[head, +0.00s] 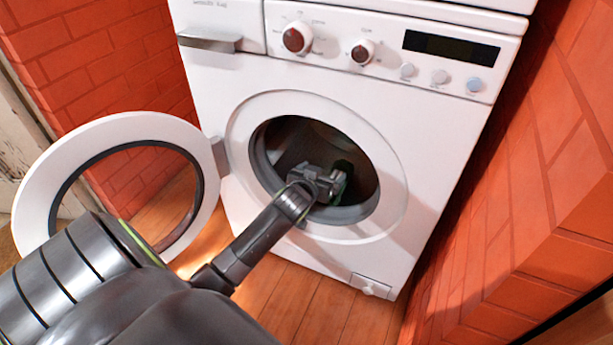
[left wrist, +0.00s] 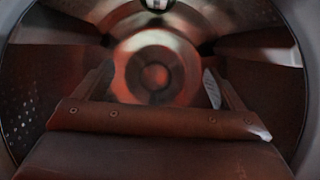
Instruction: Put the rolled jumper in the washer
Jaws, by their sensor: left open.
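The white washer (head: 215,110) stands ahead with its round door (head: 35,185) swung open to the left. My left arm reaches through the opening, and my left gripper (head: 338,178) is inside the dark drum. In the left wrist view the gripper (left wrist: 160,85) has its fingers wide apart, with nothing seen between them but the drum's back wall (left wrist: 155,68). A small pale patch (left wrist: 212,88) shows by the right finger; I cannot tell whether it is the rolled jumper. No jumper can be clearly made out in either view. My right gripper is not in view.
Brick walls stand on the left (head: 95,55) and right (head: 500,220). Wooden floor (head: 300,300) lies clear in front of the washer.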

